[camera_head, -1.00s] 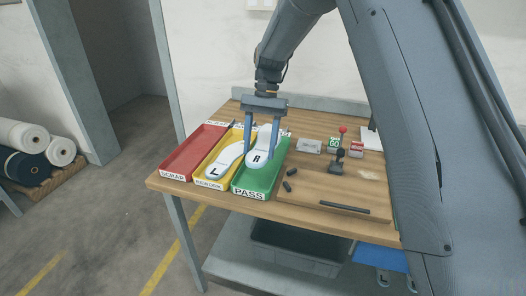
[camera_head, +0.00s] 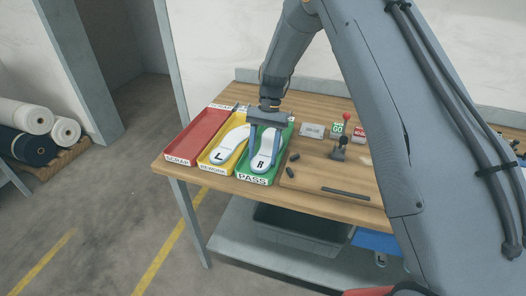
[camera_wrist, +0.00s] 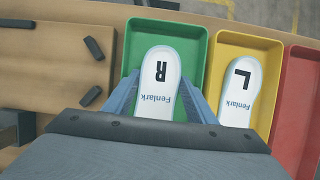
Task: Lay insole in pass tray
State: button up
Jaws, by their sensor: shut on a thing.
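A white insole marked R (camera_head: 262,160) is between the fingers of my gripper (camera_head: 265,146), over the green pass tray (camera_head: 257,181). In the wrist view the R insole (camera_wrist: 160,85) lies within the green tray's (camera_wrist: 134,48) outline, with my gripper (camera_wrist: 162,98) shut across its width. Whether the insole touches the tray floor cannot be told. A second white insole, marked L (camera_head: 220,155), lies in the yellow rework tray (camera_head: 214,168); it also shows in the wrist view (camera_wrist: 239,90). My palm hides the near end of the R insole in the wrist view.
The red scrap tray (camera_head: 192,140) stands left of the yellow one and is empty. Small dark pieces (camera_head: 291,158) lie on the wooden board right of the green tray. A joystick (camera_head: 339,150) and a GO sign (camera_head: 337,128) stand further right.

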aim_at(267, 152)
jog(key=shift+f, duration=0.2)
jog(key=o, duration=0.8)
jog(key=shift+r, duration=0.1)
jog(key=b+v, duration=0.5)
jog(key=v, duration=0.6)
jog(key=s+d+f+n+t, duration=0.1)
jog(key=s+d, duration=0.4)
jog(key=s, duration=0.4)
jog(key=s+d+f+n+t+h, duration=0.1)
jog(key=s+d+n+t, duration=0.1)
jog(key=s+d, duration=0.3)
jog(key=s+d+f+n+t, duration=0.1)
jog(key=s+d, duration=0.4)
jog(key=s, duration=0.7)
jog(key=shift+s+d+t+h, duration=0.3)
jog(key=shift+d+t, duration=0.05)
jog(key=shift+t, duration=0.35)
